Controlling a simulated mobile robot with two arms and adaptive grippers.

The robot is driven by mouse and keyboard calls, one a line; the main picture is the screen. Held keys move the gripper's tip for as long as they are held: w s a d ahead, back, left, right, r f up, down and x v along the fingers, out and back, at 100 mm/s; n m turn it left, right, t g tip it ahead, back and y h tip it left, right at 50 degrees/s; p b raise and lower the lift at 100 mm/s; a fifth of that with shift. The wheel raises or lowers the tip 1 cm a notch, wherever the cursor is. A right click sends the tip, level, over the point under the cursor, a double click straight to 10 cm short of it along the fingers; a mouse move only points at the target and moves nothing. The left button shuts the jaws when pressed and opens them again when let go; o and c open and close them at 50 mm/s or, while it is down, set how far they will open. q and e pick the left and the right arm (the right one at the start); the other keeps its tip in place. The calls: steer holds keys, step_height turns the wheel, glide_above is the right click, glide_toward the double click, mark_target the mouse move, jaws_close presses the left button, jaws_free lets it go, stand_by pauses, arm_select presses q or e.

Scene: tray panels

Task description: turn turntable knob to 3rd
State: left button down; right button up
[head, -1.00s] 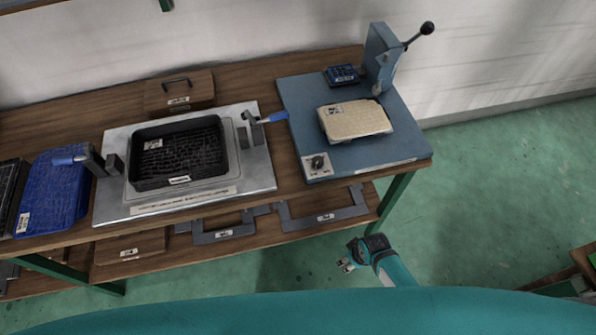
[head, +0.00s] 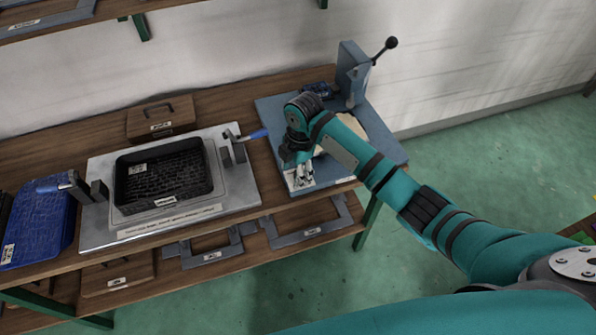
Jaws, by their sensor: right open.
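The blue-grey turntable station (head: 268,112) stands at the right end of the wooden table. Its knob sits at the front left corner of the base, but my gripper now covers it and I cannot make out its setting. My right gripper (head: 302,178) points down at that corner, with its fingers open over the knob's pale plate. I cannot tell whether the fingers touch the knob. The beige panel on the station is mostly hidden behind my right arm. My left gripper is out of view.
A metal fixture (head: 238,190) with a black tray (head: 133,205) and blue-handled clamps stands left of the station. A blue tray (head: 38,225) lies at far left. A wooden box (head: 160,117) sits behind. A lever with a black ball (head: 391,43) rises at the station's back.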

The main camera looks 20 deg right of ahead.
steer(key=w+d+r+n+h, duration=0.1)
steer(key=w+r+n, duration=0.15)
steer(key=r, duration=0.25)
steer(key=w+d+r+n, duration=0.2)
steer(key=r+n, duration=0.1)
steer(key=r, duration=0.2)
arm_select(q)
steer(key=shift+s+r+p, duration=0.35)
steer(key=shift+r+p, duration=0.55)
arm_select(e)
steer(key=shift+g, duration=0.3)
step_height(320, 180, down, 17)
steer(key=shift+s+a+r, duration=0.1)
steer(key=shift+s+a, duration=0.05)
jaws_close()
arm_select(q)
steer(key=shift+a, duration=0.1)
arm_select(e)
steer(key=shift+m, duration=0.25)
